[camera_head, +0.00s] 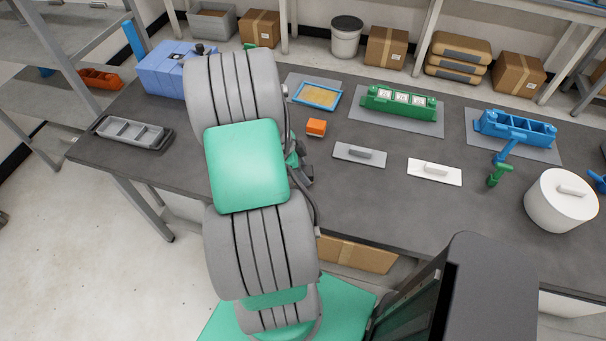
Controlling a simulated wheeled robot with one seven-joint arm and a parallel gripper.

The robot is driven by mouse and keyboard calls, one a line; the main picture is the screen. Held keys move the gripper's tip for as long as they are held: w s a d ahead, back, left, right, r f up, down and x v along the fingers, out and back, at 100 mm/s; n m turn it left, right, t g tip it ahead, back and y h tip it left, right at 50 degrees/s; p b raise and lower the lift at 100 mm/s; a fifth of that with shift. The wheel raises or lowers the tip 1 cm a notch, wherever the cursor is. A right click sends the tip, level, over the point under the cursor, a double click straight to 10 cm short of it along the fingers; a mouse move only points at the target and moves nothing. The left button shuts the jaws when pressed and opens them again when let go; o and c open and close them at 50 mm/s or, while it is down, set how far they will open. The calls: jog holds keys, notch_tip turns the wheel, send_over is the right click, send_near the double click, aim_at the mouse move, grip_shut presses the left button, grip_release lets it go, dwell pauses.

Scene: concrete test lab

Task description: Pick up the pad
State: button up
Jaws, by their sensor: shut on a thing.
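My arm fills the left middle of the view and hides much of the bench behind it. Some dark and green parts of it show just right of its green joint cover, but I cannot make out fingertips there. What the gripper holds is hidden too. No thing is plainly a pad. A small orange block (316,127) shows just right of the arm, and I cannot tell whether it touches the bench. A grey plate with a handle (360,155) and a white plate with a handle (434,172) lie on the bench.
On the dark bench (390,215) are a blue-rimmed tray (319,95), a green holder (399,103), a blue rack (515,129), a green-handled tool (499,174) and a white lidded pot (561,199). A grey tray (134,132) and a blue box (170,70) stand left. The front middle is clear.

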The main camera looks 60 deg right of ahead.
aim_at(306, 170)
grip_shut()
jog(key=shift+r, duration=0.25)
notch_tip(306, 170, up, 2)
jog(key=shift+r+b, duration=0.25)
jog(key=shift+b, duration=0.7)
jog(key=s+a+r+b, duration=0.1)
jog(key=s+a+r, duration=0.2)
jog(key=a+r, duration=0.2)
jog(key=s+a+r+b, duration=0.1)
jog(key=s+a+r, duration=0.1)
jog(key=a+r, duration=0.3)
jog(key=a, duration=0.3)
jog(key=shift+s, duration=0.4)
